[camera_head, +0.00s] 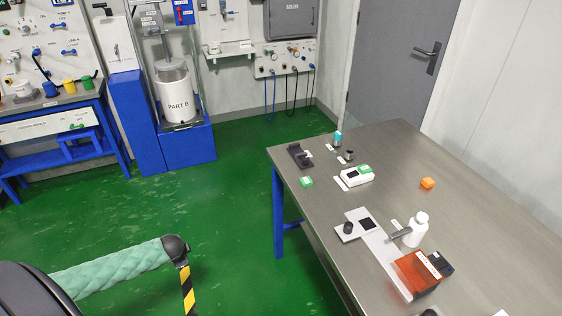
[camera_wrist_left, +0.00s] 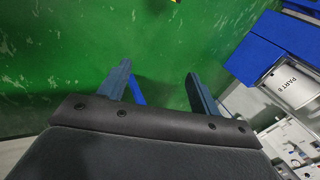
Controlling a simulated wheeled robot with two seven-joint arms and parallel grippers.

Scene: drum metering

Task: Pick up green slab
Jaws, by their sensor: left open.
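A small green slab (camera_head: 306,182) lies flat on the grey table (camera_head: 410,185), near its left edge in the head view. My left gripper (camera_wrist_left: 157,70) shows in the left wrist view with its two fingers spread apart. Nothing is between them, and green floor shows behind. The slab is not visible in the left wrist view, and the gripper is well away from the slab. My right gripper is in neither view.
Near the slab are a black holder (camera_head: 299,156) and a white device with a green top (camera_head: 355,177).

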